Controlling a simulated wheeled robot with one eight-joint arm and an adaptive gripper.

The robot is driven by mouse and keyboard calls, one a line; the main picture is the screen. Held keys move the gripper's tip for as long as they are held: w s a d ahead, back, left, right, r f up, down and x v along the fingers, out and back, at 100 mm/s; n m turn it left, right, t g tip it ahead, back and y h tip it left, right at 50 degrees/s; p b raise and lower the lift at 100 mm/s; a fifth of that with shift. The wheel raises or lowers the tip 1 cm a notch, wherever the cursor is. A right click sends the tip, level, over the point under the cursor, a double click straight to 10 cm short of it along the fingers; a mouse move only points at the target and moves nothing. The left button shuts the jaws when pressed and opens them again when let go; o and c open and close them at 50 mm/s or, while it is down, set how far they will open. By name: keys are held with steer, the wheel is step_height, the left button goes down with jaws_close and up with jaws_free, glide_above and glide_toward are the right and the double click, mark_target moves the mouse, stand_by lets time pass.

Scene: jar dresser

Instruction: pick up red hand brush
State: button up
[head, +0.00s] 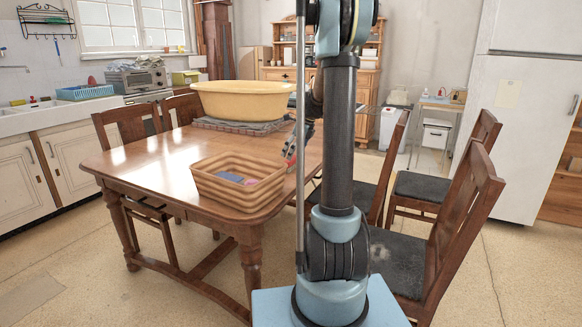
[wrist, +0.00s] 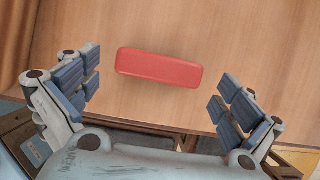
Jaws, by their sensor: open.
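The red hand brush (wrist: 160,68) shows in the wrist view as a long red block with rounded ends. It lies on a brown wooden surface, slightly tilted in the picture, close to the surface's edge. My gripper (wrist: 157,86) is open, with its blue-padded fingers spread left and right. The brush sits beyond the fingers, roughly centred between them, and nothing is held. The height of the fingers above the surface is hard to tell. In the head view, my arm hides much of the table's right end, and I cannot make out the brush clearly there.
A woven basket (head: 213,189) with small blue and pink items stands on the wooden table (head: 140,158). A large yellow tub (head: 240,101) rests on folded cloth (head: 240,126) at the far end. Dark-seated chairs (head: 425,187) stand at the right.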

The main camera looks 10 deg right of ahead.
steer(key=shift+d+x, duration=0.2)
steer(key=shift+x, duration=1.9)
steer(key=shift+f, duration=0.1)
steer(key=shift+s, duration=0.1)
steer(key=c, duration=0.9)
step_height(320, 180, up, 10)
steer(key=shift+r, duration=0.1)
